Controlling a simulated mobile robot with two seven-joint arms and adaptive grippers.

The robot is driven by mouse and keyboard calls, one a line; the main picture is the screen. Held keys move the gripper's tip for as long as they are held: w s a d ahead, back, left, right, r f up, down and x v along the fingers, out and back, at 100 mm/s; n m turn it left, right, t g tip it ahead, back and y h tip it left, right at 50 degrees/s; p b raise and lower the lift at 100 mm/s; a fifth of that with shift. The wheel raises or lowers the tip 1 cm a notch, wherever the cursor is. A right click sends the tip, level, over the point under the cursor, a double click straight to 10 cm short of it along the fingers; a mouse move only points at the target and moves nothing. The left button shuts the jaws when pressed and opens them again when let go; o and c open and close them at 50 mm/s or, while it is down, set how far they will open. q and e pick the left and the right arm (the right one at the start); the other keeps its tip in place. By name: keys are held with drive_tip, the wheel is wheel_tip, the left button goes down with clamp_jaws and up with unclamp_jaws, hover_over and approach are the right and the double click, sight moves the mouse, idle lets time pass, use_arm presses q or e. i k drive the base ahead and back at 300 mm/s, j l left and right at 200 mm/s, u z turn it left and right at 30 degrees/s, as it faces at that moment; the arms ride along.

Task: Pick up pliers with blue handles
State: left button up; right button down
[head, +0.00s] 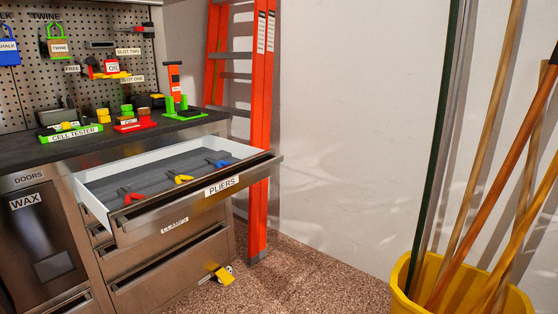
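The pliers with blue handles (222,163) lie at the right end of the open drawer (97,208), on its grey liner. The drawer's front carries a label reading PLIERS. Pliers with yellow handles (183,179) lie in the middle of the drawer, and pliers with red handles (133,197) lie at its left end. The jaws of each pair are small and dark, so their shape is hard to make out. Neither of my grippers is in the head view.
A dark worktop (25,154) above the drawer holds a green cell tester and several tools. An orange ladder (262,120) stands right of the drawer. A yellow bucket (408,290) with long poles stands at the right. Floor between chest and bucket looks clear.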

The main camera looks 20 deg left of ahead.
sight(212, 162)
drive_tip(key=i+j+z, duration=0.35)
drive_tip(key=j, duration=0.3)
drive_tip(key=i+j+z, duration=0.15)
drive_tip(key=j, duration=0.2)
